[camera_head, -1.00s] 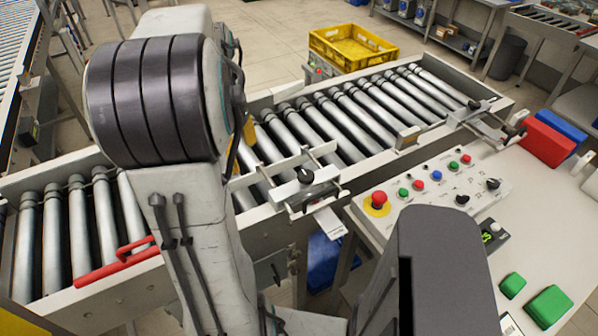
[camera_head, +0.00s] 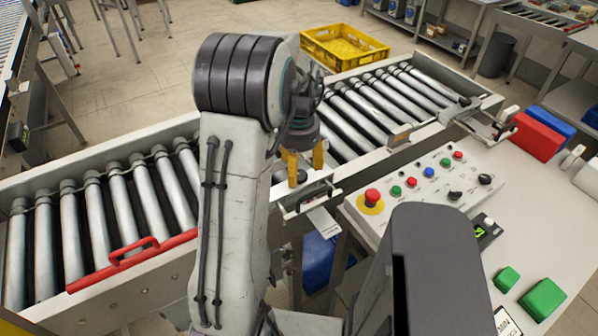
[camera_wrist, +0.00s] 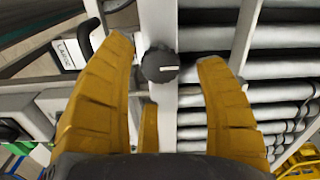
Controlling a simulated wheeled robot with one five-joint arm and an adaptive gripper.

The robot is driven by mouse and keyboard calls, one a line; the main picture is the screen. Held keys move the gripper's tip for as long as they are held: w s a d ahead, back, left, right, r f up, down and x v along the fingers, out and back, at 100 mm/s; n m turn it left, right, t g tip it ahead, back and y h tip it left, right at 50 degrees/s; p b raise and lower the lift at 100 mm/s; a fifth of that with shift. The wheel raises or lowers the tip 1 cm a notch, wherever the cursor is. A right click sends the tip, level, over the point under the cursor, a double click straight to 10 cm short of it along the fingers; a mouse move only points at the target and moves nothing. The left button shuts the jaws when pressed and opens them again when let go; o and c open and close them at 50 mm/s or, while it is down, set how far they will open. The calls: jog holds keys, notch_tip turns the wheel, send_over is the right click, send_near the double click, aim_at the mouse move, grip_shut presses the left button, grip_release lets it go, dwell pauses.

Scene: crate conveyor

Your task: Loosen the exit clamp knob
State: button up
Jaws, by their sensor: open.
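A black round clamp knob (camera_wrist: 160,65) with a white pointer line sits on a pale metal bar in the wrist view. My gripper (camera_wrist: 164,54) is open, its yellow fingers on either side of the knob with a gap at each side. In the head view my gripper (camera_head: 305,163) points down over the clamp (camera_head: 305,197) on the conveyor's near rail. The knob there is mostly hidden by the fingers. A second clamp with a dark knob (camera_head: 466,101) sits at the conveyor's right end. I cannot tell from labels which is the exit clamp.
A control panel (camera_head: 415,190) with a red emergency button (camera_head: 372,197) and several knobs stands right of the clamp. The roller conveyor (camera_head: 375,110) runs behind it. A red handle (camera_head: 135,255) lies along the left rail. A yellow crate (camera_head: 343,47) stands on the floor behind.

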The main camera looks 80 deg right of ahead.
jog(key=shift+f, duration=1.1)
jog(key=shift+c, duration=0.3)
jog(key=c, duration=1.1)
jog(key=shift+n, duration=0.3)
jog(key=shift+c, duration=0.2)
jog(key=n+b, duration=0.1)
jog(key=n, duration=0.2)
jog(key=shift+n, duration=0.3)
jog(key=n, duration=0.4)
jog(key=shift+b, duration=0.35)
jog(key=n, duration=0.5)
jog(key=shift+a+n+b, duration=0.1)
jog(key=shift+n+b, duration=0.35)
jog(key=shift+n, duration=1.85)
